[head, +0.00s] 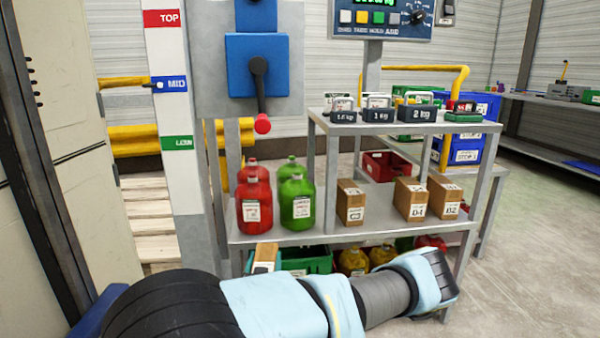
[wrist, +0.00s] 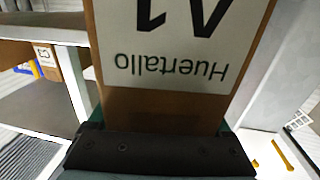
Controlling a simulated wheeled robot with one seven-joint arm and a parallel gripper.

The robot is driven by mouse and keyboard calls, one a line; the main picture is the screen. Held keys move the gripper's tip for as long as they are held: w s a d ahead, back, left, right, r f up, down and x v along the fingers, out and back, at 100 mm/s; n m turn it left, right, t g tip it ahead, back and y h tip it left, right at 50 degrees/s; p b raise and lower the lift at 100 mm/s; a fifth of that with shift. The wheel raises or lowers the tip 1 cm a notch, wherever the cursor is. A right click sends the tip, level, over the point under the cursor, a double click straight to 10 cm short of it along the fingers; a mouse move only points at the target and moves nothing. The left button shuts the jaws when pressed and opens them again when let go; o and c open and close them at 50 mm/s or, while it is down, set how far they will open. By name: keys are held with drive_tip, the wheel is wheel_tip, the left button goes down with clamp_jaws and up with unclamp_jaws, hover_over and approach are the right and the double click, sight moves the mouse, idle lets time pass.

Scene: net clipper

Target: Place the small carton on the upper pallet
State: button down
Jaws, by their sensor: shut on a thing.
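A small brown carton (wrist: 118,105) with a white label reading "A1" and "Huertallo", upside down in the picture, fills the middle of the wrist view. My gripper (wrist: 160,125) is shut on it, with a finger edge at each side. In the head view, a carton (head: 265,254) beside teal gripper parts shows above my arm, in front of the shelf unit; its lower part is hidden. Pale wooden pallet slats (head: 150,225) show at the left, behind the marked post. The post partly hides them, and I cannot tell separate pallets apart clearly.
The grey shelf unit (head: 340,236) holds red and green jugs, several cartons (head: 350,202) and, on top, weights (head: 380,112). A white post (head: 172,120) with TOP and MID marks and a blue crank box (head: 258,75) stand left of it. Open floor (head: 530,230) lies right.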

drive_tip(key=s+r+p, duration=0.4)
drive_tip(key=r+p, duration=0.6)
drive_tip(key=p, duration=0.1)
drive_tip(key=s+r+p, duration=0.5)
drive_tip(key=r+p, duration=0.5)
drive_tip(key=p, duration=0.1)
drive_tip(key=shift+p, duration=0.35)
drive_tip(key=shift+s+a, duration=0.1)
